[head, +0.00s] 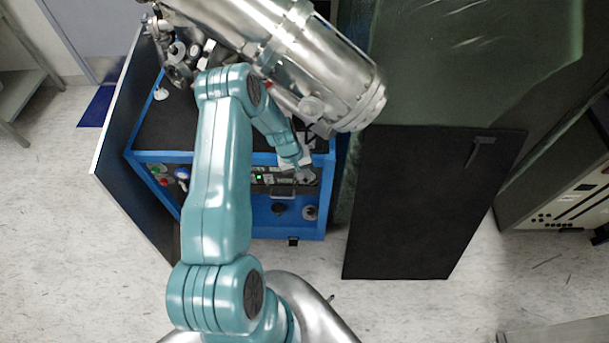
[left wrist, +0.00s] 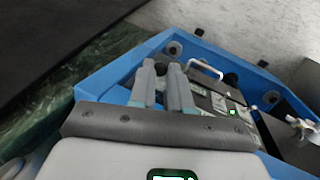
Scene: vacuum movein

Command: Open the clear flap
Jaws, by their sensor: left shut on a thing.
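The blue machine (head: 262,218) has a front panel with a dark strip, a green light and a small metal handle (head: 283,194). My left gripper (head: 303,177) is at the right end of this strip, against the panel. In the left wrist view, its two grey fingers (left wrist: 166,68) are nearly together beside the white handle (left wrist: 205,69). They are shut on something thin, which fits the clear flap. The flap's outline is not distinct in either view, and the fingers hide part of the spot. My right gripper is not in view.
A large metal cylinder (head: 315,65) stands above the machine. An open dark side panel (head: 135,140) is at the left, with buttons (head: 167,175) nearby. A black board (head: 430,205) and green sheeting (head: 455,85) are at the right. Open floor lies below.

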